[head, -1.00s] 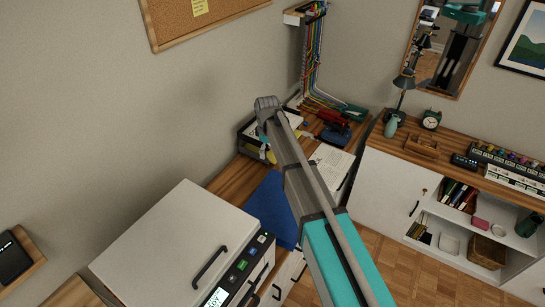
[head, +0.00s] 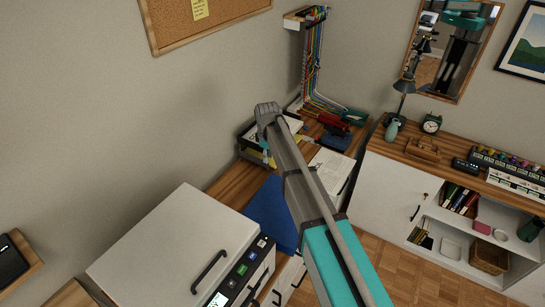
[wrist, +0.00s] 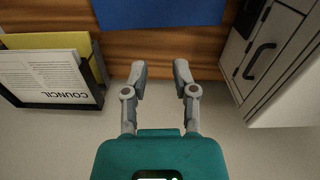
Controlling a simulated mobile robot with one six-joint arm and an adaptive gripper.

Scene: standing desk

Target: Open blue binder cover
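The blue binder (head: 268,212) lies flat on the wooden desk, between the white printer-like machine and my arm. My arm covers its right part in the head view. In the wrist view the blue binder (wrist: 160,12) fills the top middle, cut off by the frame edge, and its cover looks flat and closed. My gripper (wrist: 160,72) is open and empty, with its two fingers apart. In the wrist view the fingertips are below the binder's near edge, over the bare desk strip, and look apart from it. The fingers do not show clearly in the head view.
The white machine (head: 172,245) stands left of the binder. A dark tray with papers (wrist: 50,85) is left of my fingers in the wrist view. Open papers (head: 333,165) and a red-and-black tool (head: 332,122) lie farther back. Cabinet shelves (head: 460,225) stand at right.

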